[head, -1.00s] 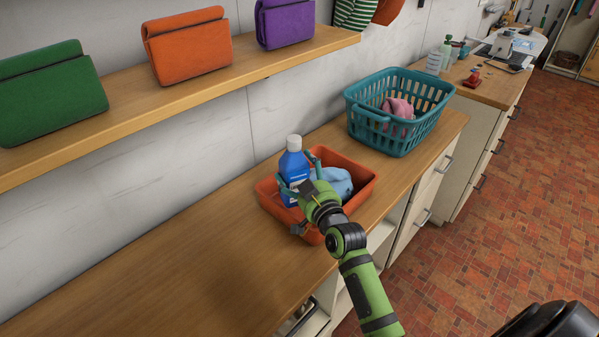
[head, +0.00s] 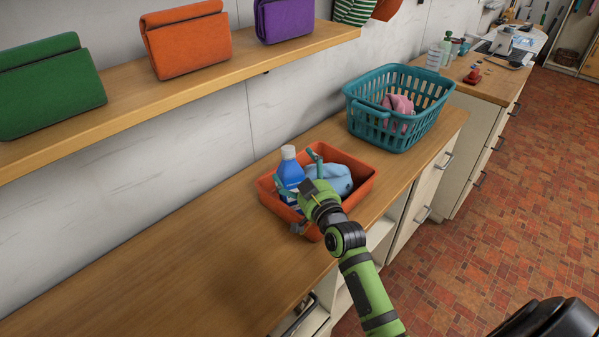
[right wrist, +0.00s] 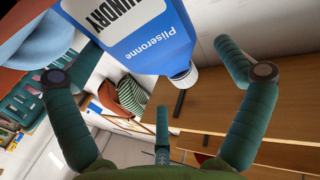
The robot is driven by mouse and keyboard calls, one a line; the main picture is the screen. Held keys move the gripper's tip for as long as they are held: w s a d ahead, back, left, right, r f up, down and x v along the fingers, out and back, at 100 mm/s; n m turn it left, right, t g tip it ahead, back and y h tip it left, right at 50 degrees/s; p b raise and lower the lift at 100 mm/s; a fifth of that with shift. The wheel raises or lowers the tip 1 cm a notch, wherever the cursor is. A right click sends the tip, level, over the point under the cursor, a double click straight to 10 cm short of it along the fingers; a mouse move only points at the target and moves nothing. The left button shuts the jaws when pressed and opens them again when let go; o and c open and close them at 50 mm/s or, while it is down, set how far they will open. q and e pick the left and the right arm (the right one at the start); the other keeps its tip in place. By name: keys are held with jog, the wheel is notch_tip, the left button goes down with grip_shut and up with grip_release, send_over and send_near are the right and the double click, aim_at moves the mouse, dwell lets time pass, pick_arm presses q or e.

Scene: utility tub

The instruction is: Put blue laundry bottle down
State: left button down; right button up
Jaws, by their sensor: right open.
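The blue laundry bottle (head: 289,175) with a white cap stands, tilted slightly left, in the orange tub (head: 356,198) on the wooden counter. Its base is hidden by the tub and my gripper. My right gripper (head: 306,176) is at the tub, beside the bottle, with its fingers spread. In the right wrist view the bottle (right wrist: 130,30) lies beyond the open fingers (right wrist: 160,95), label and cap showing, with a gap to them. My left gripper is not in view.
A light blue cloth (head: 332,179) lies in the tub to the bottle's right. A teal basket (head: 385,130) with a pink cloth (head: 399,105) stands behind. A shelf (head: 190,95) with several coloured bags hangs at the left. The counter (head: 150,270) at the left is clear.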

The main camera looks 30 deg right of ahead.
jog(key=shift+r, duration=0.15)
jog(key=shift+r+p, duration=0.35)
jog(key=shift+r, duration=0.1)
jog(key=s, duration=0.3)
jog(key=s+b, duration=0.1)
jog(key=s, duration=0.6)
jog(key=shift+s+a+f+b, duration=0.1)
jog(key=shift+s+a+b, duration=0.2)
jog(key=shift+s+b, duration=0.1)
jog(key=shift+s, duration=0.6)
